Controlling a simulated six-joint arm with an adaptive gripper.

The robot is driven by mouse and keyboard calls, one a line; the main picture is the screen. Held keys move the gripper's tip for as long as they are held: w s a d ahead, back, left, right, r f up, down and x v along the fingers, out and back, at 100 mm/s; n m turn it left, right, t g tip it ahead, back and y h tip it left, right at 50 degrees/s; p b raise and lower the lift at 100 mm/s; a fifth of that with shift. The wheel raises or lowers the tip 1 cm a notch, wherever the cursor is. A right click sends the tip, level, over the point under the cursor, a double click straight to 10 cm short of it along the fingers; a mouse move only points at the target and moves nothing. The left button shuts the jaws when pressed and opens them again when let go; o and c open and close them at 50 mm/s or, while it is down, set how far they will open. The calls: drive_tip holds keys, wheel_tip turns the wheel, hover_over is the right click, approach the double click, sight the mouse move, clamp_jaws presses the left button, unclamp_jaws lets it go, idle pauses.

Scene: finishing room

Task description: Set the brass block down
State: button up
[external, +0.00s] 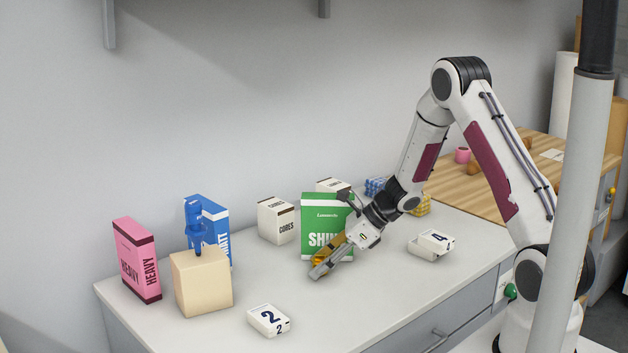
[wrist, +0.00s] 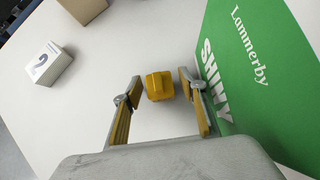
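The brass block (wrist: 160,86) is a small yellow piece with a raised ridge. In the wrist view it sits on the white bench top between my fingertips, with a gap on each side. My gripper (wrist: 160,84) is open around it, with both fingers spread. In the external view my gripper (external: 318,268) is low over the bench, in front of the green SHINY box (external: 319,215). Only a little of the brass block (external: 317,257) shows there, and the fingers partly hide it.
The green SHINY box stands close beside my right finger in the wrist view. A white block marked 2 (external: 268,320), a beige block (external: 203,284) with a blue piece on top, and a pink HEAVY box (external: 137,260) stand left. A block marked 4 (external: 436,241) lies right.

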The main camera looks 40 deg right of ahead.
drive_tip(key=shift+r, duration=0.15)
drive_tip(key=shift+v, duration=0.85)
drive_tip(key=v, duration=1)
drive_tip(key=shift+o, duration=0.5)
drive_tip(key=shift+r, duration=0.1)
drive_tip(key=shift+a+x, duration=0.2)
drive_tip(key=shift+x, duration=1.95)
drive_tip(key=shift+a, duration=0.15)
drive_tip(key=shift+x, duration=1.1)
